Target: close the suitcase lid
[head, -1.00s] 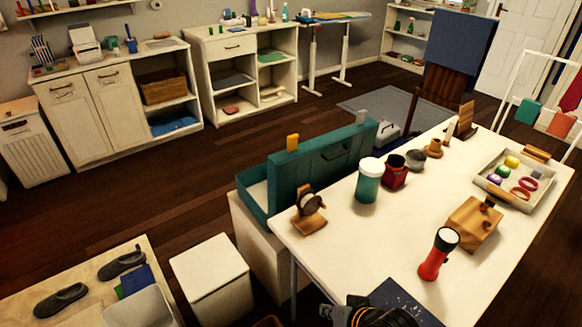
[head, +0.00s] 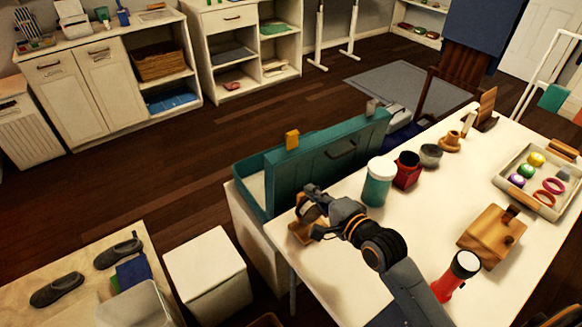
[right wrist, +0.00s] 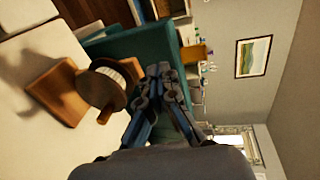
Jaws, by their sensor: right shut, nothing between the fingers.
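The teal suitcase (head: 252,197) sits open on a white stand against the left edge of the white table. Its lid (head: 335,160) stands upright on the table side, with a dark handle facing the table. My right gripper (head: 308,190) is shut and empty, above the table corner near the lid's near end. In the right wrist view the shut fingers (right wrist: 165,72) point towards the teal lid (right wrist: 135,45); I cannot tell whether they touch it. My left gripper is not in view.
A wooden stand with a round item (head: 303,230) is just beside my right gripper, partly hidden. A teal jar (head: 378,185), a red pot (head: 407,172) and a tray (head: 510,178) stand on the table. The floor left of the suitcase is clear.

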